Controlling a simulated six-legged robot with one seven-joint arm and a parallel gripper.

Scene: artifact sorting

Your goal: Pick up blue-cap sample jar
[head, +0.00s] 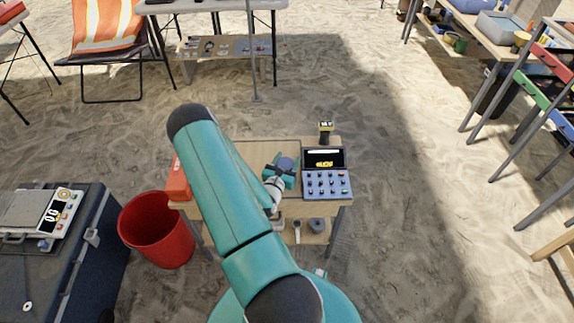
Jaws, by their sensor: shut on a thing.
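My gripper (281,172) is over the small wooden table (247,153), left of the blue-grey button panel. It is shut on a small round thing with a blue top, which looks like the blue-cap sample jar (286,163). The fingers and my teal arm hide most of the jar's body. I cannot tell whether the jar touches the tabletop or is held above it.
A red box (180,180) is at the left edge. A red bucket (157,240) and a dark case (85,255) stand left. Sand right of the table is clear.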

